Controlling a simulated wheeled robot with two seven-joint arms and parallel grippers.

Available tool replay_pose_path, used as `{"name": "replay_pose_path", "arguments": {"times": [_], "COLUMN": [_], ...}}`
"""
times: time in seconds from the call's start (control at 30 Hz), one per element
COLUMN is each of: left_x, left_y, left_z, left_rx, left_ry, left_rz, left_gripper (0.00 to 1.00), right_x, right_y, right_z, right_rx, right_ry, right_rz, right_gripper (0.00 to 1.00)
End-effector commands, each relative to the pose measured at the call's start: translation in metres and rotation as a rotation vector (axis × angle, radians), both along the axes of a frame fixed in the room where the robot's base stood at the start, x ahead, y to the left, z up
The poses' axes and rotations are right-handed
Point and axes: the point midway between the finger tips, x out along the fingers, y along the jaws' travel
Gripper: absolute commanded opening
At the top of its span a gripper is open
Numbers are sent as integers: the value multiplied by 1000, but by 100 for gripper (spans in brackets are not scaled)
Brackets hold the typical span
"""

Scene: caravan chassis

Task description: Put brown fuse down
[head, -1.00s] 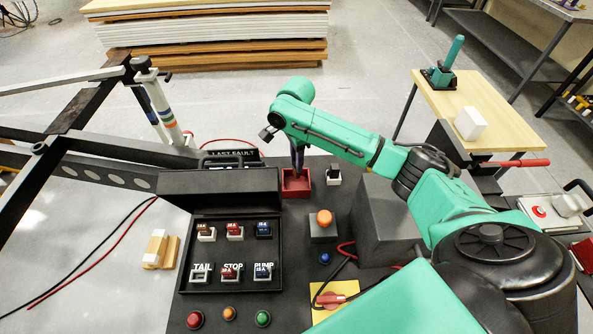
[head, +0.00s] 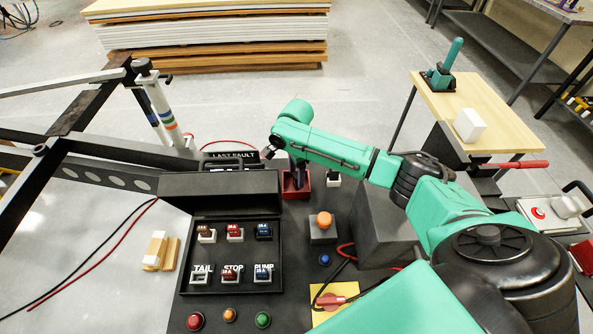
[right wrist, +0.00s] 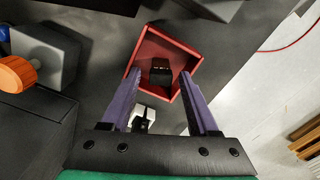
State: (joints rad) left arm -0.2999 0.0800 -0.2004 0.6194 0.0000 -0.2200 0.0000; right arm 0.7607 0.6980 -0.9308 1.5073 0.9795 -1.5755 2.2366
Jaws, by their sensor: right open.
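A small dark block, likely the brown fuse (right wrist: 160,72), is inside the red bin (right wrist: 193,57). Its colour is too dark to be sure. My right gripper (right wrist: 160,77) is open, with its two purple fingers reaching into the bin on either side of the block and a gap between them. In the head view the red bin (head: 304,190) is beyond the fuse panel, with my right gripper (head: 298,180) pointing down into it; the block is hidden there. Another brown fuse (head: 205,230) sits in the panel's top row. My left gripper is out of view.
The fuse panel (head: 188,262) holds red and blue fuses; its TAIL holder (head: 201,277) looks empty. A white holder (head: 333,179) stands right of the bin. An orange knob (head: 324,219) and a dark box (head: 385,225) are nearer me.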

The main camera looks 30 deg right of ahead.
Motion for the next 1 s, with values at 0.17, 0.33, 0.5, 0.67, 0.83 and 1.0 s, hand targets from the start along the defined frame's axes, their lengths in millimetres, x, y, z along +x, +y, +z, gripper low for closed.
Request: {"name": "replay_pose_path", "arguments": {"times": [0.17, 0.33, 0.5, 0.67, 0.83, 1.0], "left_x": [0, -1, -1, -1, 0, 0], "left_y": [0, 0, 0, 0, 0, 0], "left_z": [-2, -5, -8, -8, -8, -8], "left_rx": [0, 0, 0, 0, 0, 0], "left_ry": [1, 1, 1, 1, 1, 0], "left_rz": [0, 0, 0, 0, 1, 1], "left_gripper": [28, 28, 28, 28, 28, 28], "right_x": [1, 1, 1, 1, 0, 0], "right_y": [0, 1, 1, 1, 0, 0], "right_z": [24, 71, 109, 122, 122, 122], "right_rx": [2, 2, 2, 1, 1, 1], "right_ry": [-4, -5, -2, -1, 0, 0], "right_rz": [1, 0, 1, 0, 0, 0], "right_gripper": [61, 61, 61, 61, 61, 61]}}
